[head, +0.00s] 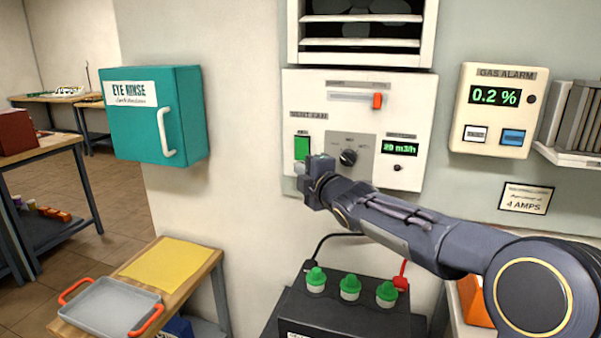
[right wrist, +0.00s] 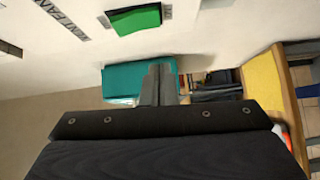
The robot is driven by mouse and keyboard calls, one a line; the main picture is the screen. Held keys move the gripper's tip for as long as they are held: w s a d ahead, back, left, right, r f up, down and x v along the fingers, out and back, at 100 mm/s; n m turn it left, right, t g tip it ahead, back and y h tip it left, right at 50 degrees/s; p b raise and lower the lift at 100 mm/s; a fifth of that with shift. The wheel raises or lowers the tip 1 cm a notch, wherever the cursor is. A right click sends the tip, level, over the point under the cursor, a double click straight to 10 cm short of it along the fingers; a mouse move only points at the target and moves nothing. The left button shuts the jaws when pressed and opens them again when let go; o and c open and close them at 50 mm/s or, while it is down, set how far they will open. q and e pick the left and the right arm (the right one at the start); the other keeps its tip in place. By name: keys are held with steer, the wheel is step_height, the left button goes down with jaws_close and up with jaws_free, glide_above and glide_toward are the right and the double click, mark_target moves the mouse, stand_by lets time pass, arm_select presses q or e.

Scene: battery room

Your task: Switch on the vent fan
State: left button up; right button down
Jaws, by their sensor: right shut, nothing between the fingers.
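The vent fan panel (head: 330,180) is a white wall plate below a louvred fan opening (head: 362,30). It has a green button or switch (head: 302,148) at left, a dark rotary knob (head: 348,156), an orange slider handle (head: 377,101) near the right end of its slot, and a lit display (head: 399,149) reading 20 m3/h. My right gripper (head: 303,172) is shut and empty just below the green switch; contact cannot be told. In the right wrist view the shut fingers (right wrist: 158,85) show below the green switch (right wrist: 136,19), apart from it in the picture. My left gripper is not in view.
A teal eye rinse box (head: 145,120) hangs at left, a gas alarm (head: 490,105) reading 0.2 % at right. Below stands a dark battery (head: 345,315) with green caps and cables. A small table holds a grey tray (head: 108,305) and a yellow mat (head: 168,262).

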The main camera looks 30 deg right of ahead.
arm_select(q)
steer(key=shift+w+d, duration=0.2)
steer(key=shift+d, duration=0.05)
arm_select(e)
steer(key=s+f, duration=0.1)
steer(key=s, duration=0.7)
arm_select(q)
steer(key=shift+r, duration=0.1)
arm_select(e)
steer(key=shift+f, duration=0.1)
